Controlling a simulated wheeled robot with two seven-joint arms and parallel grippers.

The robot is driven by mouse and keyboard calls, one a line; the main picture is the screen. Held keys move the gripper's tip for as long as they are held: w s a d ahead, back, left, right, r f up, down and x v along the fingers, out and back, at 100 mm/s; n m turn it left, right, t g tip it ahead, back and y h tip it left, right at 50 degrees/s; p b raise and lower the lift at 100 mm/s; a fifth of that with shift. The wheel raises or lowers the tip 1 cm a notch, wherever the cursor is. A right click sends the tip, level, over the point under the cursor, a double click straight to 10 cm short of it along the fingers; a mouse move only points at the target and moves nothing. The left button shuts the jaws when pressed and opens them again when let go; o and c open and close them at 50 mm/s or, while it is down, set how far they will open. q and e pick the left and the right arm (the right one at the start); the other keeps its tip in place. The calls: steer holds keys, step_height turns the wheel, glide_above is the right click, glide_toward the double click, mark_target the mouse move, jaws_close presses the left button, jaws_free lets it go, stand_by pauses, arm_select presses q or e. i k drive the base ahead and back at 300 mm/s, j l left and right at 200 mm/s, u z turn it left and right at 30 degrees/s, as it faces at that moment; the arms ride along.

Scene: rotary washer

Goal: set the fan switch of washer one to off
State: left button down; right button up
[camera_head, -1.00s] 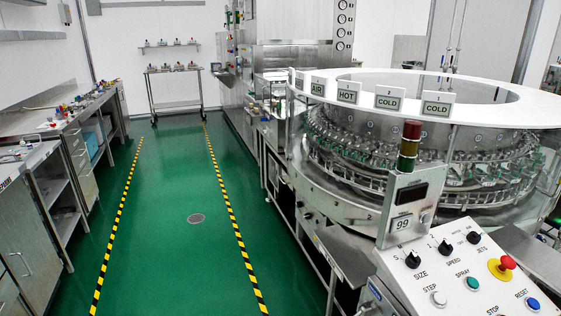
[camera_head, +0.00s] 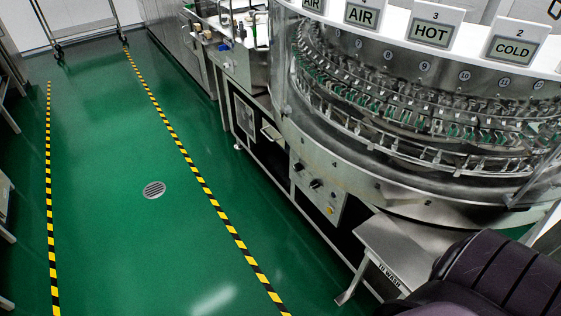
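The rotary washer (camera_head: 400,170) fills the upper right, a round steel machine with a ring of glassware behind a clear guard. On its lower side is a small grey control panel (camera_head: 312,205) with two black knobs, an upper one (camera_head: 299,166) and a lower one (camera_head: 316,183), and a yellow button (camera_head: 330,210). The panel's labels are too small to read, so I cannot tell which knob is the fan switch or how it is set. Neither gripper is in view. A dark, ribbed part, seemingly mine, covers the bottom right corner.
A steel shelf marked "TO WASH" (camera_head: 400,250) juts out from the washer to the right of the panel. The green floor (camera_head: 110,230) in front is clear, with a drain (camera_head: 154,190) and yellow-black tape lines (camera_head: 205,187). A wheeled cart (camera_head: 85,20) stands at the back.

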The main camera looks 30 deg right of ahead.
mark_target(314, 184)
steer(key=i+j+z, duration=0.1)
steer(key=i+z, duration=0.2)
steer(key=i, duration=0.15)
steer(key=i+j+z, duration=0.15)
steer(key=i+z, duration=0.2)
steer(key=i, duration=0.15)
steer(key=i+j+z, duration=0.3)
steer(key=i, duration=0.1)
